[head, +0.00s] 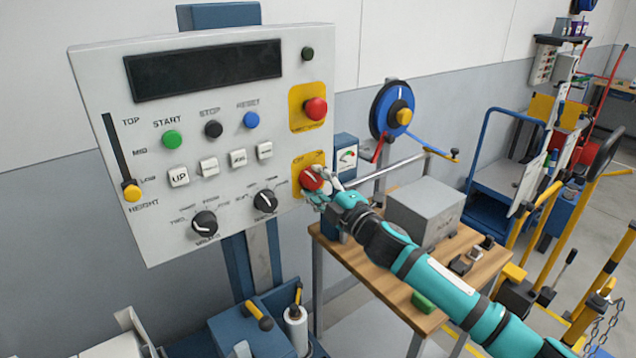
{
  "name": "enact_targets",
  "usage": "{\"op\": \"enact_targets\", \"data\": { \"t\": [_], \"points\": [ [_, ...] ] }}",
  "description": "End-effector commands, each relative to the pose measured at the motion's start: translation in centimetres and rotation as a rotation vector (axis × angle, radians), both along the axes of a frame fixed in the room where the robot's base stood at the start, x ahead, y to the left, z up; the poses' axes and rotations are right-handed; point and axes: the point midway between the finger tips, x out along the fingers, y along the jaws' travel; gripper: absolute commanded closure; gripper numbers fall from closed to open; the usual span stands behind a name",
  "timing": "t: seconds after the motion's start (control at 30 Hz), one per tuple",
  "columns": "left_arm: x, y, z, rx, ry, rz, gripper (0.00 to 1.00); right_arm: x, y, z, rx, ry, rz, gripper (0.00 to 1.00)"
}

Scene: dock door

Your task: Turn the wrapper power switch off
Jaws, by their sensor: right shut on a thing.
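The wrapper control panel (110,75) is a light grey box on a blue post, facing me. The power switch (309,181) is a red rotary knob on a yellow plate at the panel's lower right. My right gripper (318,188) is at this knob, shut on it, with its teal arm reaching in from the lower right. The fingers cover part of the knob and plate, and the knob's exact angle is hard to tell. The left gripper is not in view.
A red emergency button (316,109) on a yellow plate is above the switch. Two black selector knobs (205,223) are to its lower left. A wooden table (375,278) with a grey box (425,208) stands under my right arm. A blue cart (490,185) is behind.

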Motion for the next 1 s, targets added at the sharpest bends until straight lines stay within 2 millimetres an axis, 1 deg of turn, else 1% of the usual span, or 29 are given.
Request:
{"op": "enact_targets", "data": {
  "t": [0.2, 0.4, 0.97, 1.0],
  "points": [
    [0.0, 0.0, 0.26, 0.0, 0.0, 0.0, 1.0, 0.02, -0.05, -0.08, -0.107, -0.075, 0.0, 0.88],
    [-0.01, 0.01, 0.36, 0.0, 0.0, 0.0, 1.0, 0.01, -0.04, -0.16, -0.163, -0.115, 0.001, 0.88],
    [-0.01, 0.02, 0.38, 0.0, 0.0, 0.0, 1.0, 0.0, -0.03, -0.24, -0.19, -0.133, 0.001, 0.88],
    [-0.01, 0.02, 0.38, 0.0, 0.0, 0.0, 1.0, 0.0, -0.02, -0.25, -0.19, -0.133, 0.001, 0.55]
  ]
}}
